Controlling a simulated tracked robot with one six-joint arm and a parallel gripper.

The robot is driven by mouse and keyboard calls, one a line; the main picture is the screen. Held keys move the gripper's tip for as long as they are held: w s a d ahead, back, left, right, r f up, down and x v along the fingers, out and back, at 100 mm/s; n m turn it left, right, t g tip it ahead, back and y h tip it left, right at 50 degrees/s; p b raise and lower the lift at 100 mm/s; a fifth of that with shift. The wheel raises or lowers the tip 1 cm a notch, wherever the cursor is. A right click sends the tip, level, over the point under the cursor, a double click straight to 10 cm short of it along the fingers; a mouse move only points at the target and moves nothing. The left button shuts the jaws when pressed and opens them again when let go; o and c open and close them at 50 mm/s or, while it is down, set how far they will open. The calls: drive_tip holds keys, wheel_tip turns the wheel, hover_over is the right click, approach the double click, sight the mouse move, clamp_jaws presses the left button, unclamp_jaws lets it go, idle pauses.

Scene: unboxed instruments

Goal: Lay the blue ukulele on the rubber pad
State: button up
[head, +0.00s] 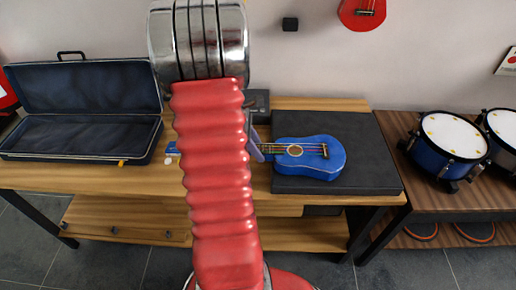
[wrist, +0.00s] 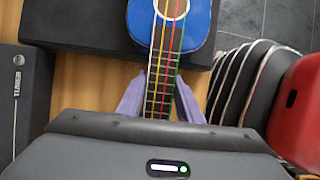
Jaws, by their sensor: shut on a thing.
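The blue ukulele (head: 322,158) lies face up, its body over the left part of the dark rubber pad (head: 375,180). I cannot tell whether the body touches the pad or is just above it. Its neck points left past the pad's edge, partly hidden behind my arm; a bit of the headstock shows left of the arm. My gripper (wrist: 160,92) is shut on the neck, with pale purple fingers on either side of it. In the wrist view the ukulele body (wrist: 198,18) is at the top, over the pad (wrist: 80,22). In the head view my arm hides most of the gripper.
An open dark case (head: 85,140) stands on the left of the wooden table. A black tuner box (wrist: 22,105) is beside the neck in the wrist view. Blue drums (head: 447,145) stand on a lower bench at right. A red ukulele (head: 362,12) hangs on the wall.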

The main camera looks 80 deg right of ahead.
drive_tip(key=shift+f, duration=0.2)
idle(0.5)
drive_tip(key=o, duration=1.2)
drive_tip(key=v, duration=1.3)
drive_tip(key=shift+w+r, duration=0.2)
drive_tip(key=shift+r, duration=0.1)
drive_tip(key=shift+m, duration=0.3)
